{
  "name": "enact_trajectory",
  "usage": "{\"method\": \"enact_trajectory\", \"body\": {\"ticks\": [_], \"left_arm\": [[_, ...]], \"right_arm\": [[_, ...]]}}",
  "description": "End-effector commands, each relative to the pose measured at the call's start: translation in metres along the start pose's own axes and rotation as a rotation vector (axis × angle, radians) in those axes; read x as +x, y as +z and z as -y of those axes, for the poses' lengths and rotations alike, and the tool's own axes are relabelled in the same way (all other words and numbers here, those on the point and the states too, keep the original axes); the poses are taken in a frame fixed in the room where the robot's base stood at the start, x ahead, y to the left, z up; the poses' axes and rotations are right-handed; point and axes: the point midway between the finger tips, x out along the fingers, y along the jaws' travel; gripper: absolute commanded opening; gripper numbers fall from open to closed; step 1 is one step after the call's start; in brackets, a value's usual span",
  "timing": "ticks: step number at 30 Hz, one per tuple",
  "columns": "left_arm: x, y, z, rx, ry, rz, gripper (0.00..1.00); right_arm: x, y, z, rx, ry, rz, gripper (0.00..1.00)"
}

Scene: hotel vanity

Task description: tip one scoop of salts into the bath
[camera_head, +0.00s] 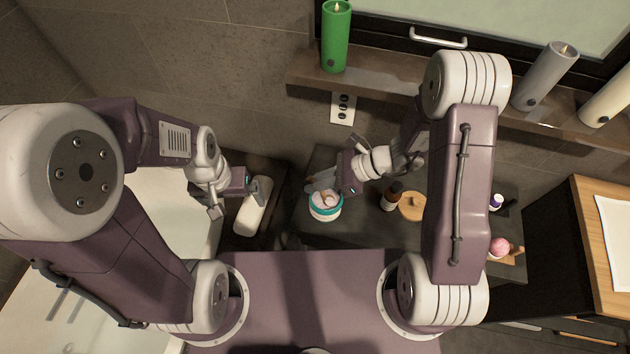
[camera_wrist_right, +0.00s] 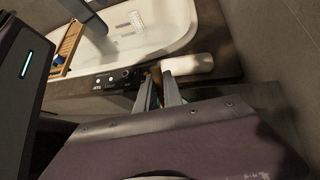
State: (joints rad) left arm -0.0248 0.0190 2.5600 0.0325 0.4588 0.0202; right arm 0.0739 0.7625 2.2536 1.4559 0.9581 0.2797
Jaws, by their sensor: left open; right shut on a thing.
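The jar of salts (camera_head: 325,212), white with a teal band and pinkish contents, stands on the dark counter. My right gripper (camera_head: 320,184) is at the jar's top. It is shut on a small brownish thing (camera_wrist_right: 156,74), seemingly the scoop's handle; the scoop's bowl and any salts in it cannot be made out. My left gripper (camera_head: 259,189) is open beside a white roll (camera_head: 250,214), left of the jar. The white bath (camera_head: 172,205) lies at the left, partly behind my left arm; it also shows in the right wrist view (camera_wrist_right: 130,35).
A brown bottle (camera_head: 391,197) and a round wooden lid (camera_head: 412,206) stand right of the jar. A pink ball (camera_head: 499,247) lies further right. Candles, one green (camera_head: 335,38), stand on the wall shelf. A wooden bath tray (camera_wrist_right: 68,45) crosses the bath.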

Motion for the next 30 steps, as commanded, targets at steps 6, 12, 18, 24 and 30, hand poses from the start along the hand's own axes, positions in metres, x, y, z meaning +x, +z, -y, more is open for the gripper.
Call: {"method": "enact_trajectory", "body": {"ticks": [6, 12, 18, 24, 30], "left_arm": [[0.0, 0.0, 0.0, 0.0, 0.0, 0.001, 1.0], [-0.018, -0.002, 0.0, 0.0, 0.0, 0.0, 1.0], [-0.035, -0.004, -0.001, 0.0, 0.0, 0.0, 1.0], [-0.052, -0.005, -0.001, 0.0, 0.0, 0.0, 1.0], [-0.069, -0.007, -0.001, 0.0, 0.0, 0.0, 1.0]], "right_arm": [[0.006, -0.004, 0.001, 0.002, 0.003, -0.024, 0.0], [0.009, 0.002, 0.001, 0.016, 0.004, -0.097, 0.0], [0.012, 0.007, 0.002, 0.029, 0.004, -0.162, 0.0], [0.014, 0.012, 0.002, 0.039, 0.003, -0.223, 0.0], [0.008, 0.023, 0.001, 0.046, 0.004, -0.25, 0.0]]}}
